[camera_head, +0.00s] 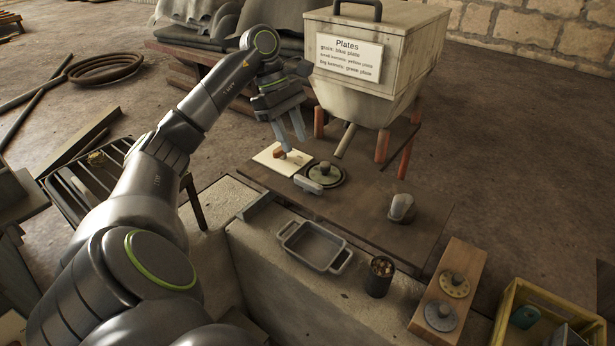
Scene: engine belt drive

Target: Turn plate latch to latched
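My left gripper (295,142) reaches in from the upper left, its two pale fingers pointing down with a gap between them and nothing held. Just below the fingertips is a small orange-brown piece (279,154) on a cream board (268,158). I cannot tell whether the fingers touch it. A round dark plate with a knob (326,171) sits to the right on the brown table, with a pale grey bar (308,185) at its front left edge. Which of these pieces is the plate latch is not clear, nor is its setting. My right gripper is not in view.
A hopper (365,90) with a "Plates" sign stands behind the brown table (375,225). In front are a grey tray (315,248), a cup of kernels (380,277), a wooden board with two round plates (450,295) and a yellow crate (550,301). A metal scoop-like piece (401,207) lies right.

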